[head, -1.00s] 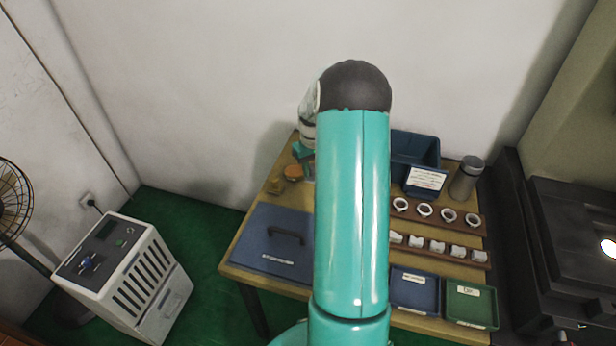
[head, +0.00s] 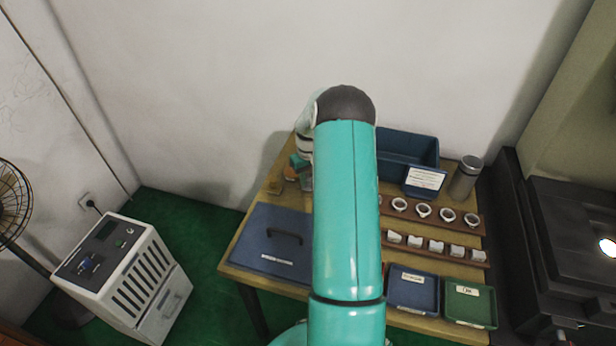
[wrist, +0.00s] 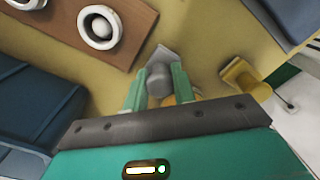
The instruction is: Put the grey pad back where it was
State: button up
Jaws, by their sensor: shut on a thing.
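My gripper (wrist: 158,76) is shut on a small grey thing, which I take to be the grey pad (wrist: 159,83). In the wrist view it sits between the two green fingers, and a paler flat grey part (wrist: 162,51) shows just beyond it. Whether it touches the wooden table top below, I cannot tell. An orange round thing (wrist: 187,95) is partly hidden behind the right finger. In the head view my arm covers most of this area, and the pad cannot be made out there.
A yellow block-like thing (wrist: 240,80) stands right of the gripper. White rings (head: 423,211) sit on a brown rack (head: 482,220). A blue bin (head: 430,150), a flask (head: 465,178), blue (head: 412,310) and green (head: 470,318) trays, and a blue handled panel (head: 260,235) share the table (head: 235,255).

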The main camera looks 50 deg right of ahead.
aim_at(308, 175)
jog(key=o, duration=0.9)
jog(key=shift+o, duration=0.2)
notch_tip(308, 175, up, 12)
jog(key=s+a+r+n+t+h, duration=0.1)
jog(key=s+a+r+n+t, duration=0.1)
jog(key=a+r, duration=1.8)
jog(key=s+a+r+n+t+y, duration=0.1)
jog(key=s+a+r+t, duration=0.1)
jog(key=s+a, duration=1.7)
jog(key=shift+a+n+t, duration=0.3)
jog(key=shift+a+t, duration=0.5)
jog(key=shift+a, duration=0.65)
